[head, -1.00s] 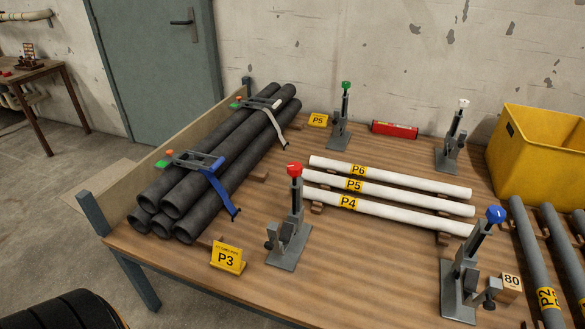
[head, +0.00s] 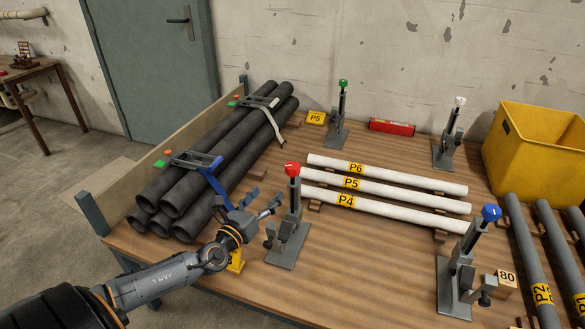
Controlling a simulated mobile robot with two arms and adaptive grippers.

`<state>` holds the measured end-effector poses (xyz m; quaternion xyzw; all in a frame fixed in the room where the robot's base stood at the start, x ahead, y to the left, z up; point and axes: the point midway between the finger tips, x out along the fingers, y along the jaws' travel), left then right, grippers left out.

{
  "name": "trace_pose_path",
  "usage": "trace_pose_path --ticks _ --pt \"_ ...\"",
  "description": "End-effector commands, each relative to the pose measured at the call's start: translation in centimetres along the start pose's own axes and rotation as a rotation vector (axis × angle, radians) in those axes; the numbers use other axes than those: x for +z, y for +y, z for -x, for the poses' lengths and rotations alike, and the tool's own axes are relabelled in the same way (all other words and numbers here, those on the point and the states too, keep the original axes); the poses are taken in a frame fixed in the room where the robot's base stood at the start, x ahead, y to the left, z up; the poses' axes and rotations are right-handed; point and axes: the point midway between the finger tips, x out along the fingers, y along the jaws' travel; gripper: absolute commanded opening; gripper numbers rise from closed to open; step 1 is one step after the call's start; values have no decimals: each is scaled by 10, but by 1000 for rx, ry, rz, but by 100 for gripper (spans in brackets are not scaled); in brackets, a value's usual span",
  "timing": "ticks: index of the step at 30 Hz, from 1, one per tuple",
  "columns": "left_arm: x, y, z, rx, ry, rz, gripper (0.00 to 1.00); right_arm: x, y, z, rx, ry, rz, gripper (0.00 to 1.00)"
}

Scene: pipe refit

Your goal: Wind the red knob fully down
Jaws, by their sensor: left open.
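The red knob (head: 292,169) tops a grey clamp stand (head: 290,238) near the front middle of the wooden table. A dark spindle runs down from the knob into the stand. My left gripper (head: 268,203) comes in from the lower left. It is open and empty, with its fingers pointing right toward the stand, a little left of and below the red knob. It appears apart from the knob. My right gripper is not in view.
Black pipes (head: 190,190) lie strapped in a stack at left. White pipes (head: 400,206) lie right of the red-knob stand. Stands with blue (head: 491,213), green (head: 343,84) and white (head: 460,101) knobs surround them. A yellow crate (head: 535,150) stands at right. My arm partly hides a yellow sign (head: 236,262).

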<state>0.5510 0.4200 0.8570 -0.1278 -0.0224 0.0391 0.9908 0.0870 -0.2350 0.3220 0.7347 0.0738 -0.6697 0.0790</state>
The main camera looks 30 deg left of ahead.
Motion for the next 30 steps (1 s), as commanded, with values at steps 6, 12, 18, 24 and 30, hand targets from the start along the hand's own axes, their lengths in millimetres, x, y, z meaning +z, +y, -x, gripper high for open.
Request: trace_pose_path --ticks 6,12,18,24,30 --pt "1 9 -14 -77 46 -259 67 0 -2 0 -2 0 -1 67" --pt "1 7 -33 -77 43 -260 67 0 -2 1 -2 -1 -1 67" --pt "-1 5 -65 -76 42 -256 67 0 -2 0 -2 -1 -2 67" --pt "-3 2 -100 -77 42 -256 67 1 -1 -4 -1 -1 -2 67" --pt "-7 0 -129 -77 44 -256 67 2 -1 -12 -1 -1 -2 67"
